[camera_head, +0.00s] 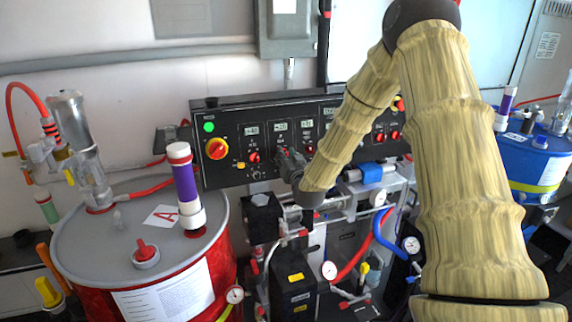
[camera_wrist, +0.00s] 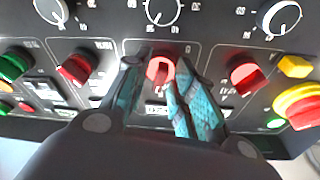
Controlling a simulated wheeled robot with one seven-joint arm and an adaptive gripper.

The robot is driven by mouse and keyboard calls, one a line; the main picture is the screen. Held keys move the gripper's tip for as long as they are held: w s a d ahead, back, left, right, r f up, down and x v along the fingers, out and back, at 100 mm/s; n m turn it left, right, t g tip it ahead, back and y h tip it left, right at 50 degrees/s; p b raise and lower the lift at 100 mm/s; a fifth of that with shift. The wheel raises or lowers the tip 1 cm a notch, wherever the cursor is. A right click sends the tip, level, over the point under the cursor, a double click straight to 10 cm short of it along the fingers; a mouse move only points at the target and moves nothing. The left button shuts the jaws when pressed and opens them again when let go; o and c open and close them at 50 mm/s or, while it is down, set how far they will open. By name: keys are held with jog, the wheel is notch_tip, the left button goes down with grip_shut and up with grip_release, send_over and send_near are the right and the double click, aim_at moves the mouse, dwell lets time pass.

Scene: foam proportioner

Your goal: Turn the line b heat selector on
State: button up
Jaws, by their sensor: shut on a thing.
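The black control panel (camera_head: 232,115) on the wall carries a row of red selector knobs under small displays. My gripper (camera_head: 286,156) is at this row, in front of the second red selector from the left, which it hides in the head view. In the wrist view, which is upside down, the teal fingers of my gripper (camera_wrist: 157,78) are closed around a red selector knob (camera_wrist: 160,68). The knob's handle points roughly up and down in that picture. Its label is too small to read, so I cannot tell from the lettering that it is the line b heat selector.
Neighbouring red selectors sit close on both sides, one (camera_wrist: 245,77) and another (camera_wrist: 78,68). A red-and-yellow emergency stop (camera_head: 216,148) is at the panel's left. A red drum (camera_head: 205,278) stands front left; a blue drum (camera_head: 535,165) stands right. Pumps and hoses (camera_head: 385,232) fill the space below.

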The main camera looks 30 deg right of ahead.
jog(key=shift+m+h+b, duration=0.4)
jog(key=shift+m+b, duration=0.5)
jog(key=shift+m, duration=0.8)
jog(key=o, duration=0.7)
jog(key=shift+c, duration=0.2)
jog(key=v, duration=1.2)
jog(key=shift+r, duration=0.25)
